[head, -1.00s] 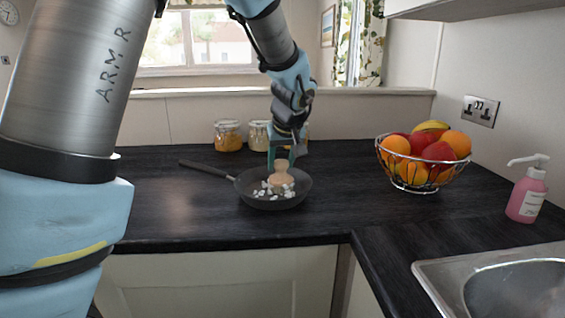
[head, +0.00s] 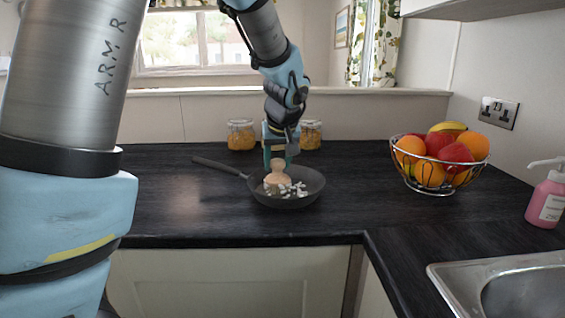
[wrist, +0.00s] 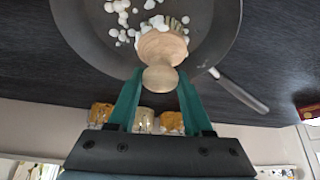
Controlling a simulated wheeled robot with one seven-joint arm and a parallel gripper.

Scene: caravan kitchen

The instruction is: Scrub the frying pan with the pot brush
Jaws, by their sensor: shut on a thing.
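The dark frying pan (head: 311,200) sits on the black worktop, its handle pointing left in the head view. Several white bits lie in it. The wooden pot brush (head: 277,174) stands in the left part of the pan, roughly upright, bristles down. My gripper (head: 277,161) is shut on its round knob from above. In the wrist view my gripper (wrist: 160,92) has its green fingers either side of the brush (wrist: 162,48). The bristles show there at the pan floor, beside white bits. The pan (wrist: 212,25) fills the top of that view.
Glass jars (head: 241,134) stand behind the pan near the back wall. A wire fruit bowl (head: 438,180) stands to the right. A pink soap bottle (head: 545,203) and a metal sink (head: 500,285) are at the front right. Worktop left of the pan is clear.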

